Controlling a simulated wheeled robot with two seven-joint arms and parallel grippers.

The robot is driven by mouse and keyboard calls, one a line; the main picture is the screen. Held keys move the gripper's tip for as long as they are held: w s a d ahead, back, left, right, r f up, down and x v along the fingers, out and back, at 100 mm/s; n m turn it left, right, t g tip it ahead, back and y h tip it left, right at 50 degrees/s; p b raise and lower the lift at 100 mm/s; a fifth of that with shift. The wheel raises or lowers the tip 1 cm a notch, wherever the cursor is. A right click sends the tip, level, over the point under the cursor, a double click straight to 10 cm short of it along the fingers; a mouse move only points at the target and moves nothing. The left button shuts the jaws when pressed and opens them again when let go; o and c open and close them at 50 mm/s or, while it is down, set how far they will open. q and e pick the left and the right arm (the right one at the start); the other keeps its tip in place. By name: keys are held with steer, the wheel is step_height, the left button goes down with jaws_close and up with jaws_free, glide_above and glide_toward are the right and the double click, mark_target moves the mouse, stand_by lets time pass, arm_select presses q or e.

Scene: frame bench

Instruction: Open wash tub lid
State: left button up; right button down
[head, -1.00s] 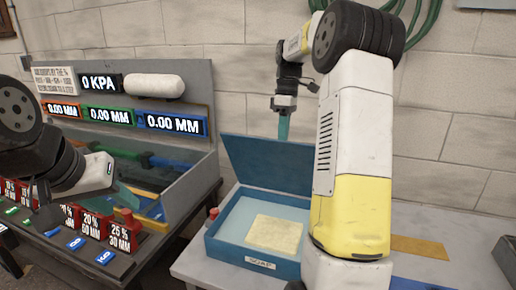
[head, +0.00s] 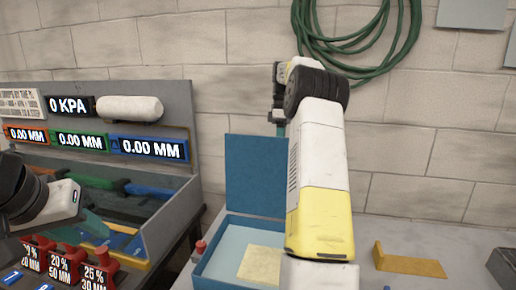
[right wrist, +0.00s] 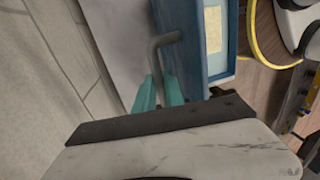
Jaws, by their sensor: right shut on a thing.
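The wash tub (head: 208,268) is the blue box at the bottom middle of the head view. Its blue lid (head: 255,170) stands raised at the back, and the tub is open. In the right wrist view the lid (right wrist: 185,35) shows nearly edge-on, with a grey bent handle (right wrist: 158,60) beside it. My right gripper (right wrist: 158,90) is shut on this handle with its teal fingers. In the head view my right arm mostly hides this gripper (head: 281,130). My left gripper (head: 95,226) is over the bench at the left, away from the tub; its finger gap is unclear.
A bench with displays (head: 80,140), a trough and red weights (head: 97,276) stands at the left. A pale yellow slab (head: 261,265) lies in the tub. A yellow bracket (head: 408,262) lies on the grey table at the right. A brick wall is close behind.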

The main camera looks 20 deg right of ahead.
steer(key=shift+w+d+f, duration=0.1)
steer(key=shift+w+d, duration=0.2)
steer(key=shift+d, duration=0.15)
steer(key=c, duration=1.5)
jaws_free()
steer(key=shift+w+d+f, duration=0.1)
steer(key=shift+w, duration=0.05)
steer(key=shift+o, duration=0.2)
steer(key=shift+a, duration=0.2)
steer(key=s+a+r, duration=0.2)
steer(key=s+a, duration=0.2)
steer(key=s, duration=0.3)
steer(key=s+a+r, duration=0.3)
steer(key=s+a, duration=0.1)
steer(key=s, duration=0.3)
steer(key=shift+a+r, duration=0.1)
